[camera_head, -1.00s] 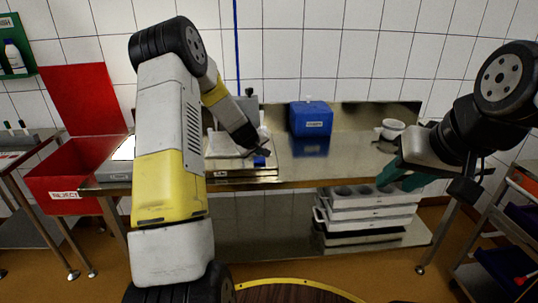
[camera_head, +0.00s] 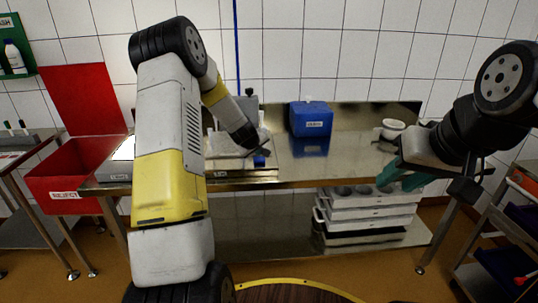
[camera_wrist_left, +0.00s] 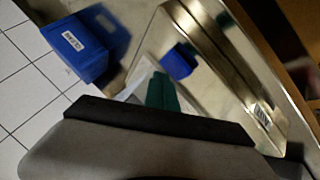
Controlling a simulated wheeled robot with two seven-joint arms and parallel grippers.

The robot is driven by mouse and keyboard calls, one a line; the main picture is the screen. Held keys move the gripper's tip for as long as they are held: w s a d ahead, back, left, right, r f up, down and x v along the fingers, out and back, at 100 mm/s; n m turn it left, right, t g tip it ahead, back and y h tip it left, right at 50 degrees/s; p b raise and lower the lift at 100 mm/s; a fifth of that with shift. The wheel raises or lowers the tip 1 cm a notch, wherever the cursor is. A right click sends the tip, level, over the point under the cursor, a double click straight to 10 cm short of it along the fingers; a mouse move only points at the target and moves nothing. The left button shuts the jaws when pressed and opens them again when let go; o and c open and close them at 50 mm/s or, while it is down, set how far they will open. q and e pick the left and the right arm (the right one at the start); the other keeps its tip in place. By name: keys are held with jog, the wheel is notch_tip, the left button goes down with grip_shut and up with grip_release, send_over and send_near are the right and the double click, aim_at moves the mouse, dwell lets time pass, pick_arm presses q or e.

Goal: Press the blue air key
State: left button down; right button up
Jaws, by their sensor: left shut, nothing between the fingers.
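The blue air key (camera_head: 259,161) is a small blue block at the front right of the metal-edged station on the steel table. It also shows in the left wrist view (camera_wrist_left: 179,61), on the metal plate just beyond my fingertips. My left gripper (camera_wrist_left: 162,90) has teal fingers, shut and empty, close to the key. A small gap seems to separate them in that view; contact cannot be made out. In the head view my left gripper (camera_head: 260,151) is just above the key, its fingers hard to see. My right gripper (camera_head: 396,178) hangs at the table's right front; its opening is unclear.
A blue box (camera_head: 311,119) with a label stands behind and to the right of the key. A white cup (camera_head: 393,129) is at the table's right. A red reject bin (camera_head: 70,180) stands at the left. White mould trays (camera_head: 368,212) sit below. The table's middle is clear.

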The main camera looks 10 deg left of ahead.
aim_at(259, 160)
pick_arm(q)
jog(key=shift+f, duration=0.1)
jog(key=shift+f, duration=0.35)
jog(key=shift+f, duration=0.3)
dwell(0.8)
jog(key=shift+r, duration=0.8)
jog(key=shift+r, duration=3)
